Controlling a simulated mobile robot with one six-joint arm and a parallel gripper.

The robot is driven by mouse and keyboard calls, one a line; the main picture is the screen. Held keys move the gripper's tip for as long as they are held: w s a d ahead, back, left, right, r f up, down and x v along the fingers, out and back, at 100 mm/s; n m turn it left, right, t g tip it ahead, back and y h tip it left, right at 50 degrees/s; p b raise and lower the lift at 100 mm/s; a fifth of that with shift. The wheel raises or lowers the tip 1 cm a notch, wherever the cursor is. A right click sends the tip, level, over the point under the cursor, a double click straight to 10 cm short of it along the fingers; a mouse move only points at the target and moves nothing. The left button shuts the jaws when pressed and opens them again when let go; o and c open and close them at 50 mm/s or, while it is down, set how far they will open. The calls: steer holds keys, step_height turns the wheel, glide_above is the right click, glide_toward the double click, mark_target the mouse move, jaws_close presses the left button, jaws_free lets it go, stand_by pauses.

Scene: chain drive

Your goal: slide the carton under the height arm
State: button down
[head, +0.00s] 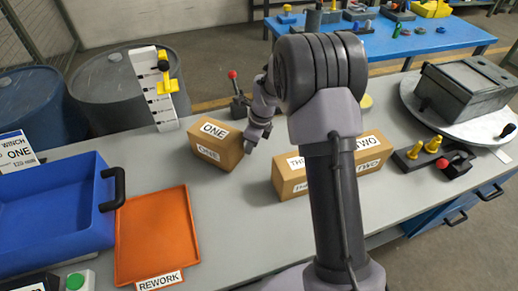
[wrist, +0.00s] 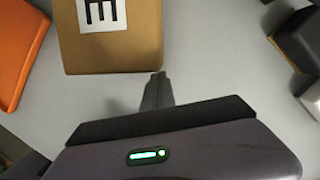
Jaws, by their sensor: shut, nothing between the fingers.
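The carton labelled ONE (head: 208,153) stands on the grey bench, left of my gripper (head: 251,146), and looks slightly turned. The height arm is a yellow slider (head: 173,84) on an upright white scale (head: 147,88) behind and left of the carton. The carton stands in front of and to the right of the scale, not under the arm. In the wrist view, my shut fingers (wrist: 158,85) are at the near edge of a brown carton (wrist: 112,50) whose label shows an E. I cannot tell whether they touch it. Nothing is held.
Cartons labelled TWO (head: 370,157) and THREE (head: 290,178) stand right, partly behind my arm. An orange REWORK tray (head: 155,235) and blue bin (head: 50,215) lie front left. A red-knobbed lever (head: 236,95) stands behind. Bare bench lies between carton ONE and the scale.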

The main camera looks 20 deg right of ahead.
mark_target(224, 140)
steer(key=shift+w+a, duration=0.2)
steer(key=shift+a, duration=0.05)
steer(key=w+a+p, duration=0.1)
steer(key=a, duration=0.1)
steer(key=w+a+p, duration=0.1)
steer(key=w+a, duration=0.1)
steer(key=w+a+p, duration=0.1)
steer(key=w+a, duration=0.1)
steer(key=shift+a+r, duration=0.15)
steer(key=shift+w+a, duration=0.15)
steer(key=shift+a, duration=0.05)
